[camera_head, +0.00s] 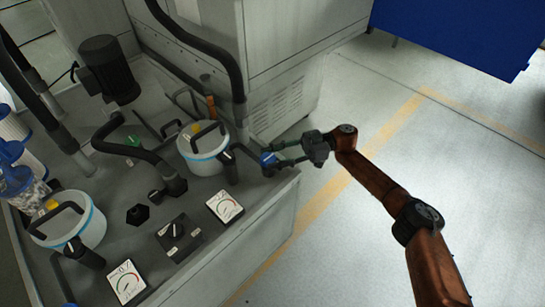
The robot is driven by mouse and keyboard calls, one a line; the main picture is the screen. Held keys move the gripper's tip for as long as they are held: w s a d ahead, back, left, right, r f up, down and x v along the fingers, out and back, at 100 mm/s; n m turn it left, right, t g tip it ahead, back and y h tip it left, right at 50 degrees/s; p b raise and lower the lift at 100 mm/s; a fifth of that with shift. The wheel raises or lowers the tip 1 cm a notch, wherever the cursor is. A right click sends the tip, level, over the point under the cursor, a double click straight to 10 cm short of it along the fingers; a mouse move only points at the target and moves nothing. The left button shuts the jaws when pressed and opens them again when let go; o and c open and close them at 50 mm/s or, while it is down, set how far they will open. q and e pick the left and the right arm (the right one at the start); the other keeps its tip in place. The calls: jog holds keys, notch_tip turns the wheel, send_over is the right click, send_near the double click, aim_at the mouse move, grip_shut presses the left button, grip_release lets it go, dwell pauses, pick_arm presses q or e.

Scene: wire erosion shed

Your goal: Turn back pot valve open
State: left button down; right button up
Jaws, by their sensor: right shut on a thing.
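The back pot (203,158) is a white canister with a light blue band and a black handle on its lid. A black valve body sticks out from its right side. The blue valve handle (268,160) lies right of it, near the right edge of the bench top. My right gripper (280,154) reaches in from the right and is shut on the blue handle; its fingers hide part of it. My left gripper is not in view.
A second, similar pot (88,230) stands front left with its own black fitting. Two white dial gauges (225,207) and a black switch box (178,236) sit on the bench. Black hoses arch over it. A grey cabinet (262,45) stands behind; the floor at right is clear.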

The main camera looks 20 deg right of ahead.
jog(key=shift+r, duration=0.1)
jog(key=o, duration=1.2)
jog(key=shift+d, duration=0.2)
jog(key=shift+s+d, duration=0.2)
jog(key=shift+d, duration=1.7)
jog(key=shift+s+d, duration=0.2)
jog(key=shift+d, duration=1.75)
jog(key=shift+s+d, duration=0.2)
jog(key=shift+d, duration=1.7)
